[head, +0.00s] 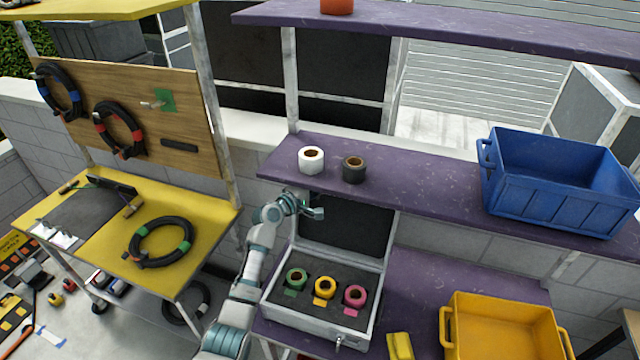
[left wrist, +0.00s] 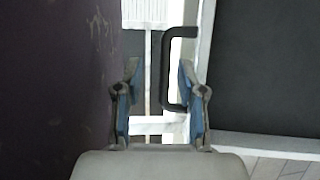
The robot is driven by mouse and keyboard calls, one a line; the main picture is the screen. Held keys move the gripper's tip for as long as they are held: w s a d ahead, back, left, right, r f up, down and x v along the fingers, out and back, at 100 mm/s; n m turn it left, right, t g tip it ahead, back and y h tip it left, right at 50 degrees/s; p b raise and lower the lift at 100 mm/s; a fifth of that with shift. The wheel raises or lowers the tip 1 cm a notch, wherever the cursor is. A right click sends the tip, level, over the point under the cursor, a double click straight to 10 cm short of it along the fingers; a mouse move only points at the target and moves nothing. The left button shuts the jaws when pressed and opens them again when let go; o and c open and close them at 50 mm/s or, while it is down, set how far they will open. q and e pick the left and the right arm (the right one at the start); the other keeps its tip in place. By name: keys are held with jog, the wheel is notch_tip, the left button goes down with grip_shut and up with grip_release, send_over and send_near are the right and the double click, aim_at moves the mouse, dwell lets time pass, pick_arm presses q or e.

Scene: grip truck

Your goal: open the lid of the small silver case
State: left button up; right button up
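The small silver case (head: 318,327) sits on the lower purple shelf. Its lid (head: 345,228) stands raised at the back, dark inner face showing, with its top near the upper shelf. Green, yellow and pink tape rolls lie in the dark foam. My left gripper (head: 314,208) is beside the lid's upper left. In the left wrist view its two fingers (left wrist: 158,85) are apart, with nothing clearly held. A black handle (left wrist: 181,65) on the lid's pale edge shows by the right finger; I cannot tell if they touch. My right gripper is out of view.
The upper purple shelf (head: 420,189) overhangs close to my left gripper, carrying white (head: 311,159) and black (head: 353,169) tape rolls and a blue crate (head: 565,190). A yellow crate (head: 505,335) is right of the case. A yellow workbench (head: 205,220) stands left.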

pick_arm(q)
jog(key=f+v, duration=0.1)
jog(key=v, duration=1.1)
jog(key=shift+r, duration=0.45)
